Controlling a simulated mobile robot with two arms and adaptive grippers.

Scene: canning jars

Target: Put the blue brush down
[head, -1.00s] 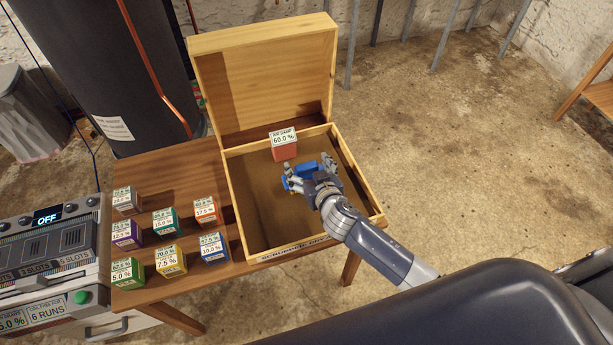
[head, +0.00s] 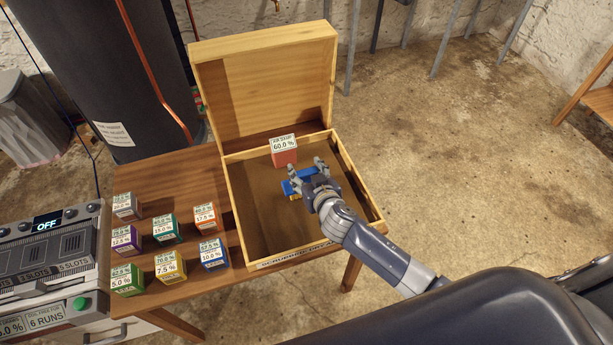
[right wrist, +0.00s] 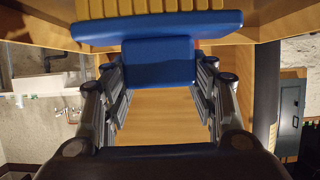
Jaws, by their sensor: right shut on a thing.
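My right gripper (head: 307,176) is inside the open wooden box (head: 236,205), near its middle. It is shut on the blue brush (head: 291,187). In the right wrist view, the brush's blue grip block (right wrist: 158,62) sits between the two fingers, with a wider blue plate and yellow bristles (right wrist: 150,8) beyond it. In the head view a bit of yellow bristle shows at the brush's lower side. The fingers hide part of the brush, and I cannot tell whether it touches the box floor. My left gripper is not in view.
A red block labelled 60.0 % (head: 285,157) stands in the box behind the brush. The lid (head: 265,85) is raised at the back. Several coloured labelled blocks stand on the table (head: 165,185) to the left. The box's front and left floor is clear.

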